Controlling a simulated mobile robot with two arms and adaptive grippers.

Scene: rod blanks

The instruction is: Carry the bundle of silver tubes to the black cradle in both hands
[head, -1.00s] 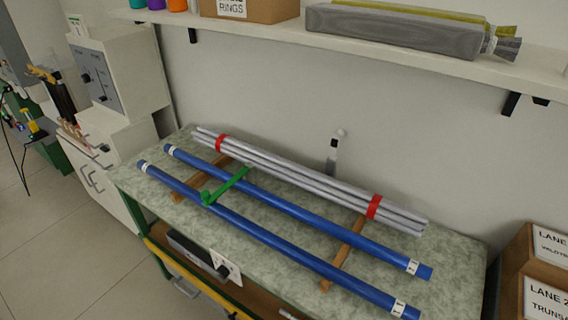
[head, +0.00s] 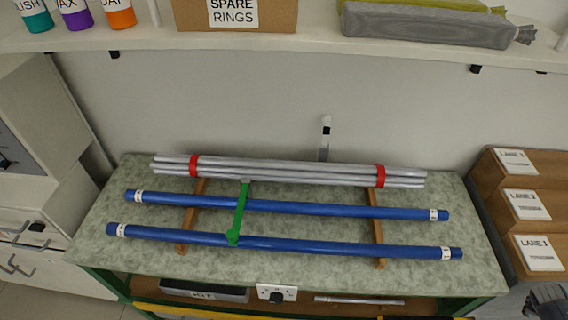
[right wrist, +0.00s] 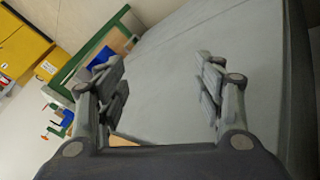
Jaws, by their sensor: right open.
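The bundle of silver tubes (head: 290,172) lies along the back of the green-topped bench in the head view. It has a red band near each end, and its tubes run left to right. It rests at the back of two wooden bearers (head: 376,230). No gripper is near it in the head view, and my left gripper is out of sight. I cannot make out the black cradle in these frames.
Two blue tubes (head: 300,208) lie on the bearers in front of the bundle, with a green T-shaped piece (head: 238,215) across them. A loaded shelf (head: 280,42) overhangs the bench (head: 130,255). Boxes with lane labels (head: 526,204) stand at the right.

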